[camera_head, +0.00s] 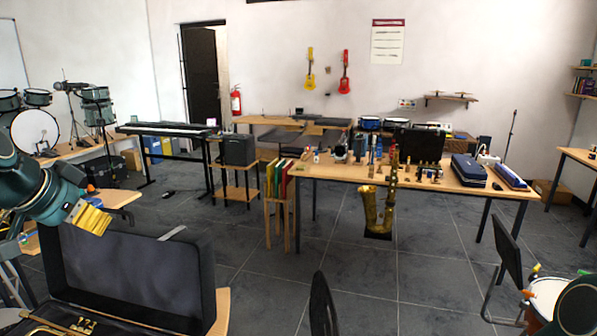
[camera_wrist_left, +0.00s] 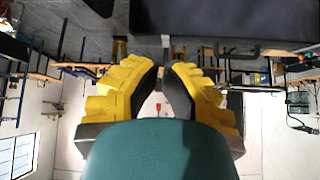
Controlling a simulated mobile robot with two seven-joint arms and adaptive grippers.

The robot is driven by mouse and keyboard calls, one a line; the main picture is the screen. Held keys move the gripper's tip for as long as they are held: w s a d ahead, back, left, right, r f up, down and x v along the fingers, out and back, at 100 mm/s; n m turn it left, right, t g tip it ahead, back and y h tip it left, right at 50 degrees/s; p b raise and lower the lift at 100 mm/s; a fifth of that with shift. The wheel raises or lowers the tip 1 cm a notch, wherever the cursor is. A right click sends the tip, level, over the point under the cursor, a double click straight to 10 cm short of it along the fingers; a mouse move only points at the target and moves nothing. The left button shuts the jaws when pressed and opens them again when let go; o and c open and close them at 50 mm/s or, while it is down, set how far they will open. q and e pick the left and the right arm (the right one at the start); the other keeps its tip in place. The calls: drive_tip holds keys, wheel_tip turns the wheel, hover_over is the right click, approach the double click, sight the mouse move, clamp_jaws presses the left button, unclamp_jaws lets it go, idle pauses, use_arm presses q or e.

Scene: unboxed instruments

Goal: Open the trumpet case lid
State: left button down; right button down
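The black trumpet case lid (camera_head: 130,270) stands raised, roughly upright, at the lower left of the head view, its dark inner side facing me. Brass trumpet parts (camera_head: 62,326) show in the case at the bottom edge, where the rest is cut off. My left gripper (camera_head: 92,217), with yellow fingers, is above the lid's upper left edge. In the left wrist view my left gripper (camera_wrist_left: 167,66) has its fingers apart, with nothing between them. A dark panel (camera_wrist_left: 225,20), probably the lid, crosses the top of that view. My right gripper does not show clearly.
A wooden table (camera_head: 345,172) holds several instruments and cases, with a saxophone (camera_head: 377,212) in front. A black chair (camera_head: 322,305) stands right of the case. A drum (camera_head: 548,293) is at the lower right. Open tiled floor lies between.

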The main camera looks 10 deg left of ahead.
use_arm(q)
drive_tip(key=w+d+f+g, duration=0.1)
drive_tip(key=w+d+f, duration=0.1)
drive_tip(key=w+f, duration=0.3)
drive_tip(key=w+d+f, duration=0.2)
drive_tip(key=w+f, duration=0.1)
drive_tip(key=f, duration=0.4)
drive_tip(key=w+d+f+n+g+h, duration=0.1)
drive_tip(key=d+f, duration=0.4)
drive_tip(key=f, duration=0.5)
drive_tip(key=w+d+f+n+g+h, duration=0.1)
drive_tip(key=d+f, duration=0.5)
drive_tip(key=f, duration=0.3)
drive_tip(key=s+d+f+n+g, duration=0.1)
drive_tip(key=s+d+f, duration=0.6)
drive_tip(key=d+f, duration=0.2)
drive_tip(key=s+d+f+g+h, duration=0.1)
drive_tip(key=s+d+f+g, duration=0.1)
drive_tip(key=s+d+f, duration=0.6)
wheel_tip(320, 180, down, 3)
drive_tip(key=shift+d+n, duration=0.4)
drive_tip(key=shift+d, duration=0.2)
drive_tip(key=c, duration=1)
unclamp_jaws()
drive_tip(key=shift+s+d+f, duration=0.2)
drive_tip(key=shift+s+d, duration=0.1)
drive_tip(key=shift+s, duration=0.25)
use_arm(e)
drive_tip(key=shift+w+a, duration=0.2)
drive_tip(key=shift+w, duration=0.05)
